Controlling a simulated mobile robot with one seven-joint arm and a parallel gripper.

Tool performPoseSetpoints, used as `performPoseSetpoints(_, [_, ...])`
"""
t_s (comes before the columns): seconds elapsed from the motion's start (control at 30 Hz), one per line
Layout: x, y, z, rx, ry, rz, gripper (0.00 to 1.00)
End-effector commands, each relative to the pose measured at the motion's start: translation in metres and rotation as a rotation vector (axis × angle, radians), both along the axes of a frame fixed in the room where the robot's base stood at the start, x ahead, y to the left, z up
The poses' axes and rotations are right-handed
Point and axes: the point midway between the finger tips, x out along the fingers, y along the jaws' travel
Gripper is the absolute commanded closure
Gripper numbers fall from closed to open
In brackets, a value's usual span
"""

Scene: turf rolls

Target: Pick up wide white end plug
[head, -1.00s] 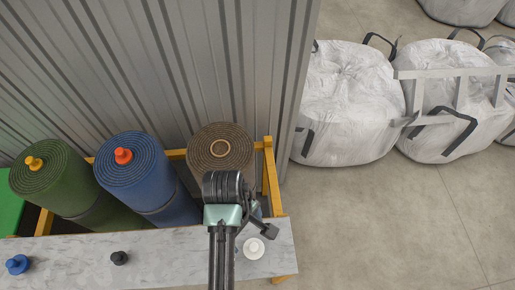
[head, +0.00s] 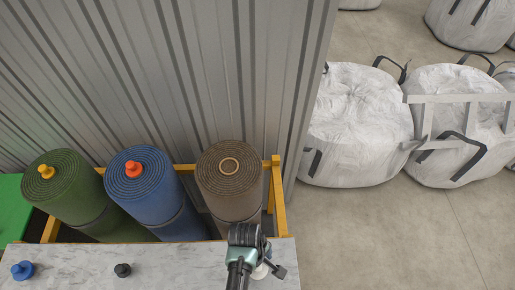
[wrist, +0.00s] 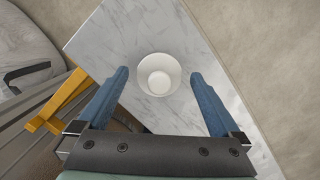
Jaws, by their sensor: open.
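The wide white end plug (wrist: 159,77) stands on the marble-patterned shelf (wrist: 110,40) in the wrist view, a round flange with a narrower knob on top. My gripper (wrist: 160,92) is open, with one blue finger on each side of the plug in that view. The fingers look apart from it, and their height above the shelf is hard to tell. In the head view, my gripper (head: 266,258) is over the right end of the shelf and hides most of the white plug (head: 262,271).
A blue plug (head: 22,270) and a black plug (head: 122,270) stand on the shelf to the left. Green (head: 62,195), blue (head: 150,195) and brown (head: 232,185) turf rolls stand behind in a yellow frame (head: 277,200). White bulk bags (head: 355,125) are at right.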

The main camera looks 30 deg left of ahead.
Motion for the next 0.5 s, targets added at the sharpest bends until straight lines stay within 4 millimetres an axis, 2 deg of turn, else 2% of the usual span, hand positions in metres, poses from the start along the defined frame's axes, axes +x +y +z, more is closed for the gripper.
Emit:
performPoseSetpoints(0.23, [0.0004, -0.0002, -0.0017, 0.001, -0.001, -0.001, 0.00])
performPoseSetpoints(0.27, [0.0004, -0.0002, -0.0016, 0.001, -0.001, -0.001, 0.04])
performPoseSetpoints(0.5, [0.0004, -0.0001, -0.0014, 0.001, -0.001, -0.001, 0.47])
